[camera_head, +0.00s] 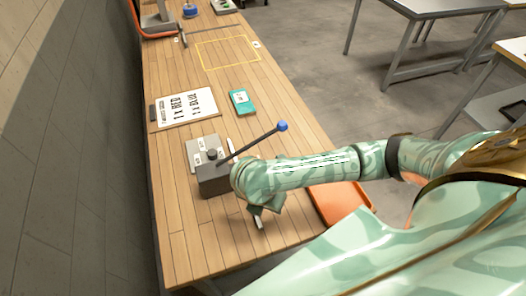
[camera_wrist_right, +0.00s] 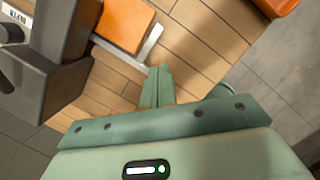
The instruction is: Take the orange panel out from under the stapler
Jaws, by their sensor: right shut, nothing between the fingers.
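The stapler is a dark grey block (camera_head: 213,179) with a long lever ending in a blue knob (camera_head: 283,126). It also fills the left of the right wrist view (camera_wrist_right: 58,40). The orange panel (camera_wrist_right: 123,22) lies flat beside the stapler's grey body in that view; its far end is cut off by the frame. In the head view my right arm hides the panel. My right gripper (camera_wrist_right: 158,72) is shut and empty, its fingertips just short of a light bar along the panel's near edge. My left gripper is not in view.
An orange tray (camera_head: 341,203) sits at the table's right edge. A grey plate with labels (camera_head: 203,149), a printed sign (camera_head: 187,108) and a teal box (camera_head: 242,102) lie behind the stapler. A yellow outlined area (camera_head: 228,53) farther back is clear.

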